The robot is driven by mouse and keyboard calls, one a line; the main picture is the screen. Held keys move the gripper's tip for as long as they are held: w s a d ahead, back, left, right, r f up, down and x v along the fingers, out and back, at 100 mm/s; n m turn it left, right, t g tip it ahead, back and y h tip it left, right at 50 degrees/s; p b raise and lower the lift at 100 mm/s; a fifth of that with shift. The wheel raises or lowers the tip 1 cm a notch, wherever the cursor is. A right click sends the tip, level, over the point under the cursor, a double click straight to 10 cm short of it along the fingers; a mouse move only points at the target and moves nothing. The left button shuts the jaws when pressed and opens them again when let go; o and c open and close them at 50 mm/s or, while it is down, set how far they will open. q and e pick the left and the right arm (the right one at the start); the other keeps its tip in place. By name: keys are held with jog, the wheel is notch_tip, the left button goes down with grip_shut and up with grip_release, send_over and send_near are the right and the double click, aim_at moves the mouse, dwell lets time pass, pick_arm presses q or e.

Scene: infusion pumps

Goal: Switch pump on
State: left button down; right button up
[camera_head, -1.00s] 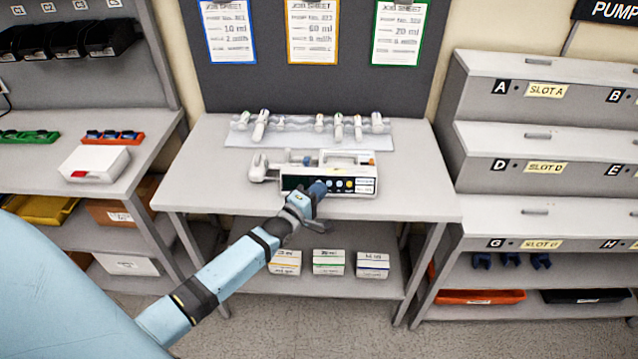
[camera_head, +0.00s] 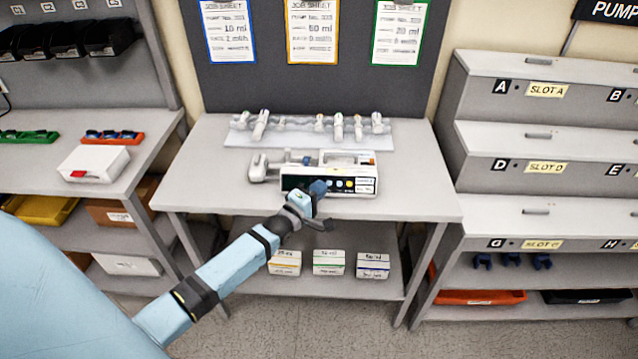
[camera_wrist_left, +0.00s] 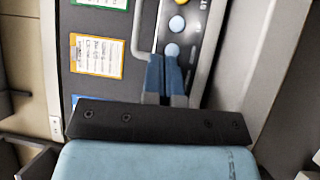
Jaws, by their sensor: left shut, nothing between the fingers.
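The white infusion pump (camera_head: 352,162) stands on the middle table, with a dark front panel and a row of round buttons. My left gripper (camera_head: 318,187) is shut and empty in front of this panel, covering part of it just left of the visible buttons. In the left wrist view, the shut blue fingertips (camera_wrist_left: 170,62) are right at a pale blue round button (camera_wrist_left: 172,51). Another pale button (camera_wrist_left: 177,24) and a yellow button show beyond it. I cannot tell whether the fingertips touch the panel. My right gripper is out of view.
A pale rack (camera_head: 300,137) with several syringes lies behind the pump. Small labelled boxes (camera_head: 329,262) stand on the shelf below. A slotted shelf unit (camera_head: 540,90) stands at the right and a side bench (camera_head: 40,175) at the left. The table's front right is clear.

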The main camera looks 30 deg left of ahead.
pick_arm(q)
jog(key=shift+w+a+f, duration=0.15)
jog(key=shift+w, duration=0.1)
dwell(0.6)
jog(key=shift+s+d+r+p, duration=0.35)
jog(key=shift+s+p, duration=0.15)
jog(key=shift+s, duration=0.1)
jog(key=shift+s+d+r+p, duration=0.3)
jog(key=shift+s+p, duration=0.15)
jog(key=shift+p, duration=0.2)
jog(key=s+d+p, duration=0.1)
jog(key=s+r+p, duration=0.1)
jog(key=s, duration=0.1)
jog(key=shift+d+r+p, duration=0.2)
jog(key=shift+d+p, duration=0.15)
jog(key=shift+d, duration=0.05)
